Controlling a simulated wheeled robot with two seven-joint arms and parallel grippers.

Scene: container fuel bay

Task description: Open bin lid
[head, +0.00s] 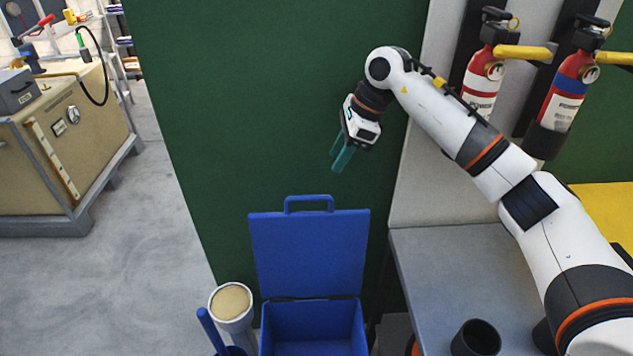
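The blue bin (313,327) stands on the floor at the bottom middle of the head view. Its blue lid (310,252) is up, standing about upright behind the bin's opening, with a loop handle (309,199) on its top edge. I can see into the upper part of the bin; its lower part is cut off by the frame. My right gripper (341,160) is in the air above and a little right of the lid's handle, apart from it, with teal fingers pointing down. Nothing shows between the fingers, but their gap is unclear. My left gripper is not in view.
A grey table (450,275) with a black cup (476,338) stands right of the bin. A white cylinder (231,303) with a tan top stands left of it. A green wall (250,100) is behind. Two fire extinguishers (482,80) (566,92) hang at the upper right.

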